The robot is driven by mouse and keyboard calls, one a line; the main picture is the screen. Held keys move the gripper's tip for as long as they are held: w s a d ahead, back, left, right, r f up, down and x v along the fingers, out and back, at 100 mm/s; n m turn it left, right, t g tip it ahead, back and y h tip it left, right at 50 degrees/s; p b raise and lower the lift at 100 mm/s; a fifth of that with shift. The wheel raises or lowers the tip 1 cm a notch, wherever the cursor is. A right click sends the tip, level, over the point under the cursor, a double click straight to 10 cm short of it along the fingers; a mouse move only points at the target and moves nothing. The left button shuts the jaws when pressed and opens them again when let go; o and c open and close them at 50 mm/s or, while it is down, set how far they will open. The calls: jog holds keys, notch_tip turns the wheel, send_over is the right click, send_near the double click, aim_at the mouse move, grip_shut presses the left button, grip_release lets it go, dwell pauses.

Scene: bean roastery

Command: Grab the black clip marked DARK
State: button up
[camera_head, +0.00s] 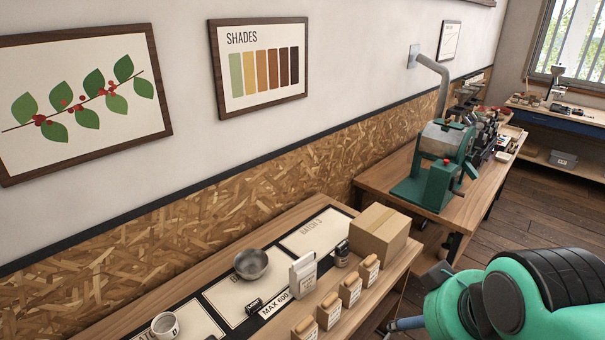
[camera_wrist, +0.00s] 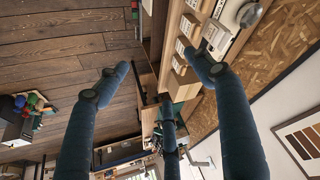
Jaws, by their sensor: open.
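A small black object (camera_head: 254,305) lies on the near bench, at the edge of a cream mat and beside the "MAX 600" label. It may be the clip; I cannot read DARK on it. In the wrist view I cannot pick out the clip. My gripper (camera_wrist: 156,65) has its dark blue fingers spread wide with nothing between them. In the head view a blue finger (camera_head: 406,323) and my green arm show at the lower right, off the bench's front side. The gripper is apart from the black object.
A metal bowl (camera_head: 251,264) and a white cup (camera_head: 165,326) stand on the mats. A white bag (camera_head: 303,274), a dark jar (camera_head: 342,254), a cardboard box (camera_head: 379,233) and several wooden-based blocks (camera_head: 351,291) crowd the right part. A green roasting machine (camera_head: 439,165) stands on the bench beyond.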

jog(key=shift+c, duration=0.9)
jog(key=shift+r, duration=0.1)
jog(key=w+a+r+n+g+p, duration=0.1)
jog(key=w+r+n+p, duration=0.2)
jog(key=w, duration=0.6)
jog(key=w+a+r+n+g, duration=0.15)
jog(key=w+n, duration=0.25)
jog(key=w, duration=0.5)
jog(key=w+a+f+n+p, duration=0.15)
jog(key=w+n, duration=0.25)
jog(key=w, duration=0.4)
jog(key=w+a+f+n+p, duration=0.1)
jog(key=w+a+n, duration=0.2)
jog(key=w, duration=0.5)
jog(key=w+a+f+n+g+p, duration=0.1)
jog(key=w+a+f+n, duration=0.15)
jog(key=w+f, duration=0.4)
jog(key=w+a+f+n+g+p, duration=0.1)
jog(key=w+a+f+n+p, duration=0.1)
jog(key=w+f+n, duration=0.45)
jog(key=w+a+f+n+p, duration=0.1)
jog(key=w+a+f+n, duration=0.1)
jog(key=w+f, duration=0.3)
jog(key=w+a+f+n+g+p, duration=0.1)
jog(key=w+a+f, duration=0.3)
jog(key=f, duration=0.8)
jog(key=shift+w+n, duration=0.75)
jog(key=shift+n, duration=0.05)
